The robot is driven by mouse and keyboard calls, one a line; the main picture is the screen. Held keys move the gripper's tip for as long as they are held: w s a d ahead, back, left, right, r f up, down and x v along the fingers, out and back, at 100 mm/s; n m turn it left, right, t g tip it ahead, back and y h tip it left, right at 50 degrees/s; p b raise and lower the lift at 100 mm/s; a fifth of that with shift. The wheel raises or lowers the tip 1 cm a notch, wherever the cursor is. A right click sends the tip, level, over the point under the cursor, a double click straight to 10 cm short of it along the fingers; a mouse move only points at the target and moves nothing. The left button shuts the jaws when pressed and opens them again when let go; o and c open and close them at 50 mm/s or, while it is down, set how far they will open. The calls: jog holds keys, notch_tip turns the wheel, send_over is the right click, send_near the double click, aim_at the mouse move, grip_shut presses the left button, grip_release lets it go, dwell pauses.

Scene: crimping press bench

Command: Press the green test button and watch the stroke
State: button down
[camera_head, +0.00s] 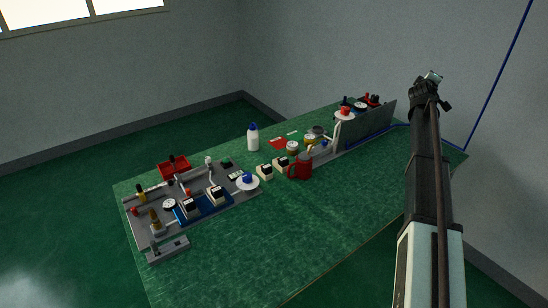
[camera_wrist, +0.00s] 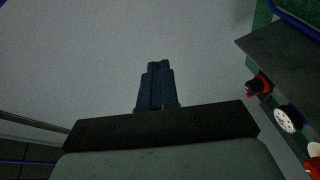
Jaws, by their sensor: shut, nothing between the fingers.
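My gripper (camera_head: 430,80) is raised at the upper right in the head view, above and apart from the bench. In the wrist view its dark fingers (camera_wrist: 157,68) are together with nothing between them, in front of a plain grey wall. I cannot make out a green test button in either view. A grey plate (camera_head: 243,200) at the bench's left end carries gauges, valves and blue-based blocks. A grey upright panel (camera_head: 372,128) stands at the right end, with red and black knobs and a dial behind it.
The green bench top (camera_head: 300,225) is clear along its front. A red jug (camera_head: 300,167), a white bottle (camera_head: 253,137), cream blocks (camera_head: 264,172) and small jars (camera_head: 292,148) stand mid-bench. A red bin (camera_head: 174,167) is at the back left. Knobs (camera_wrist: 258,85) also show at the wrist view's right.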

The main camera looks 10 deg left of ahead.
jog(key=w+a+f+m+g+y, duration=0.1)
jog(key=w+a+f, duration=0.15)
jog(key=a, duration=0.75)
jog(key=w+a+f+m+g, duration=0.1)
jog(key=a+f, duration=0.2)
jog(key=a, duration=0.7)
jog(key=m+g+y, duration=0.1)
jog(key=m+g, duration=0.4)
send_over(224, 160)
notch_tip(224, 160, down, 14)
jog(key=f, duration=0.1)
jog(key=shift+s+r, duration=0.1)
jog(key=shift+r, duration=0.15)
jog(key=shift+f, duration=0.15)
jog(key=shift+f, duration=4.3)
jog(key=shift+f, duration=0.1)
